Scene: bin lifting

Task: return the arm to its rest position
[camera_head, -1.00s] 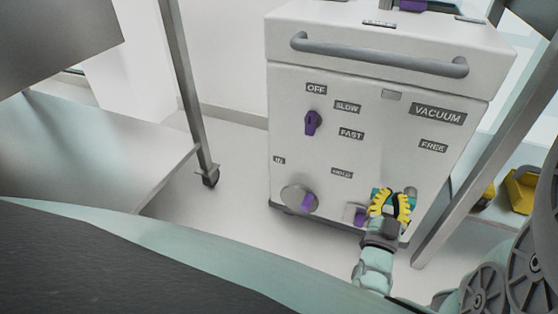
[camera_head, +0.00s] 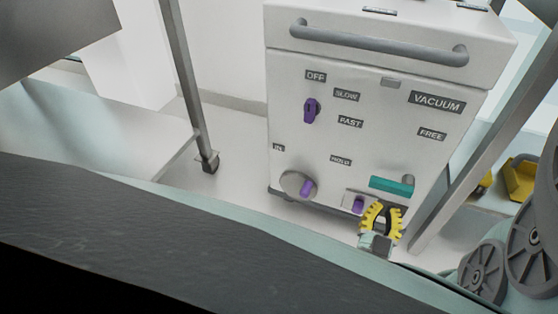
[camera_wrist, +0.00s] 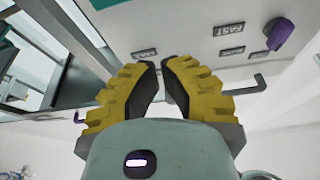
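My gripper (camera_head: 383,208) has yellow ribbed fingers and is low in front of the white vacuum cabinet (camera_head: 350,95). It is just below the teal bar (camera_head: 391,187) on the cabinet's lower right front and appears clear of it. In the wrist view, the two fingers (camera_wrist: 165,65) stand partly apart with a narrow gap and hold nothing. Most of my arm is hidden in the head view behind the dark edge at the bottom.
The cabinet carries a grey handle (camera_head: 380,45), a purple switch (camera_head: 311,110) and a round knob (camera_head: 298,185). Metal table legs stand left (camera_head: 188,90) and right (camera_head: 470,160) of it. Yellow bins (camera_head: 520,178) are at far right. Floor at left is clear.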

